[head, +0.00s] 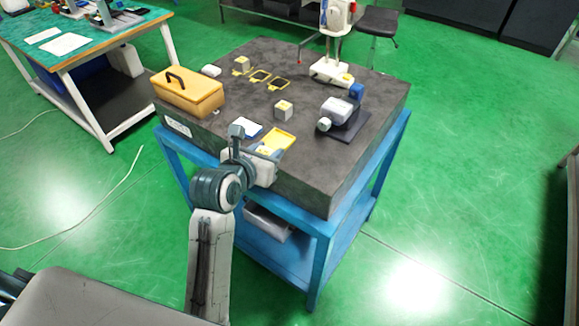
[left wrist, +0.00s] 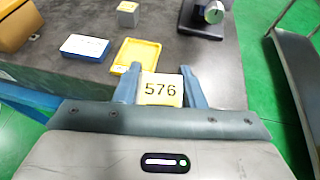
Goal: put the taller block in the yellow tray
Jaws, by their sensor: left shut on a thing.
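My left gripper (head: 257,147) is shut on a pale block marked 576 (left wrist: 161,90), which shows between its fingers in the left wrist view (left wrist: 160,72). The yellow tray (head: 284,138) lies on the dark slab just beyond the gripper; it also shows in the left wrist view (left wrist: 137,54), just past the held block, and looks empty. A grey block with a pale yellow side (head: 284,109) stands beyond the tray; a similar block (head: 242,63) stands farther back. How their heights compare with the held block is unclear. My right gripper is out of view.
A blue and white box (head: 246,127) lies left of the tray. A yellow case with a black handle (head: 188,92) stands at the slab's left edge. A device with a round knob (head: 340,112) stands at the right, a white stand (head: 332,72) at the back.

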